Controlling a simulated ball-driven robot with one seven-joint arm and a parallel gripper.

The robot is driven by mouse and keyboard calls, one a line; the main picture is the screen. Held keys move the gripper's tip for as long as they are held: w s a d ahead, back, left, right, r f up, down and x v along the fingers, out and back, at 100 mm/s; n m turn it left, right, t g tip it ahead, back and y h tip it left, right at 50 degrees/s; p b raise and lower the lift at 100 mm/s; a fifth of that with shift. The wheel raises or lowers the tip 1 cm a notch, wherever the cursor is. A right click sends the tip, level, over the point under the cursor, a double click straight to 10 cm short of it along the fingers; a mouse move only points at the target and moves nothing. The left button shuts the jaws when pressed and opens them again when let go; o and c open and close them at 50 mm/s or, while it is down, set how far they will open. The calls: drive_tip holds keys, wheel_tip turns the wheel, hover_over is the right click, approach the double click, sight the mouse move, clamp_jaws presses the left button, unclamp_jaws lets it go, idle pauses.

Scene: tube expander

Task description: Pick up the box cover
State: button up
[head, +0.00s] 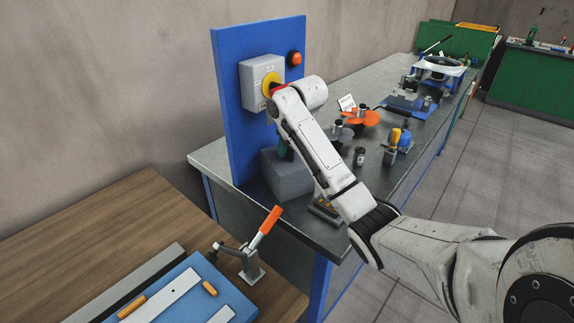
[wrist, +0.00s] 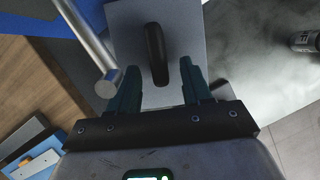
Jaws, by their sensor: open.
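The box cover (wrist: 186,25) is the grey top of a box, with a black arched handle (wrist: 155,50) standing on it, seen in the wrist view. In the head view, the grey box (head: 287,178) stands on the bench at the foot of a blue panel. My gripper (wrist: 158,72) is open over the cover, its two dark green fingers on either side of the handle in the picture. I see no clear contact with the handle. In the head view, my gripper (head: 286,150) is just above the box and mostly hidden by my arm.
The blue panel (head: 228,110) rises behind the box, with a grey switch box (head: 251,86) and red button (head: 295,58). A metal rod (wrist: 88,42) is close left of my fingers. An orange-handled clamp (head: 262,228) stands in front. A dark can (head: 360,156) stands right.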

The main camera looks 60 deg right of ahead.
drive_tip(key=shift+w+d, duration=0.3)
drive_tip(key=shift+w, duration=0.15)
drive_tip(key=shift+w+f, duration=0.1)
drive_tip(key=shift+f, duration=0.45)
drive_tip(key=shift+c, duration=0.5)
clamp_jaws()
